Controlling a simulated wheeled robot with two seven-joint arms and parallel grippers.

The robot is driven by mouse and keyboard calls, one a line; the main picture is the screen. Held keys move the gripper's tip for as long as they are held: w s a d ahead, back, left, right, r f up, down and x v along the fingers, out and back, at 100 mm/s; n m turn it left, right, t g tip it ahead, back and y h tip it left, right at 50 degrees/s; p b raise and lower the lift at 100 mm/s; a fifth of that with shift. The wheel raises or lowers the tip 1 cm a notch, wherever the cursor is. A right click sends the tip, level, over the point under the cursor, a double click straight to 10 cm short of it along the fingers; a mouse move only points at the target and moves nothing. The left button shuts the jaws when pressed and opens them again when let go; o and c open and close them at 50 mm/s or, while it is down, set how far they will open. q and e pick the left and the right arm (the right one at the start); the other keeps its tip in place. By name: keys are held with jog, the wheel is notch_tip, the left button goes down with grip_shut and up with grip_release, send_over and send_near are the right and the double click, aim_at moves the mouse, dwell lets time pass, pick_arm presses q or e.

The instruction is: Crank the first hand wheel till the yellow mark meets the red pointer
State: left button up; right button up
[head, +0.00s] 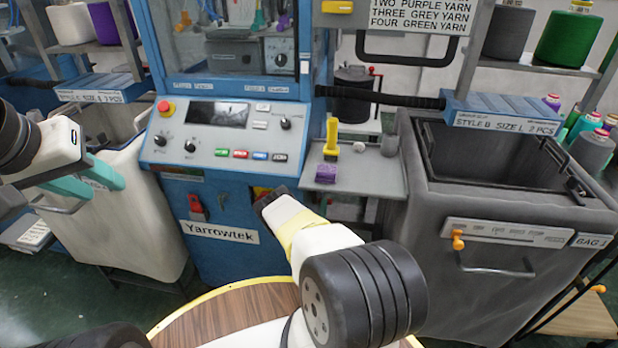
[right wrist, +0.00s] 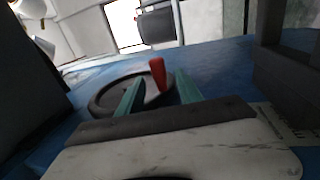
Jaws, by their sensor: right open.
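In the right wrist view a dark round hand wheel (right wrist: 103,98) with an upright red handle (right wrist: 158,74) sits by a blue surface. My right gripper (right wrist: 158,84) is open, its teal fingers either side of the handle in the picture; I cannot tell whether they touch it. In the head view my right gripper (head: 270,197) is at the front of the blue Yarrowtek machine (head: 215,258), and its fingers and the wheel are hidden. I cannot make out a yellow mark or red pointer on the wheel. My left gripper (head: 104,187) is open and empty at the left.
The machine's control panel (head: 225,133) is above my right gripper. A grey shelf (head: 375,180) with a yellow-handled tool (head: 331,140) and a purple block (head: 326,173) is to its right. A pale bin (head: 125,225) stands left, a grey bin (head: 455,210) right. A wooden round top (head: 225,318) is below.

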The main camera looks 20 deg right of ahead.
jog(key=x, duration=0.7)
grip_shut()
dwell(1.3)
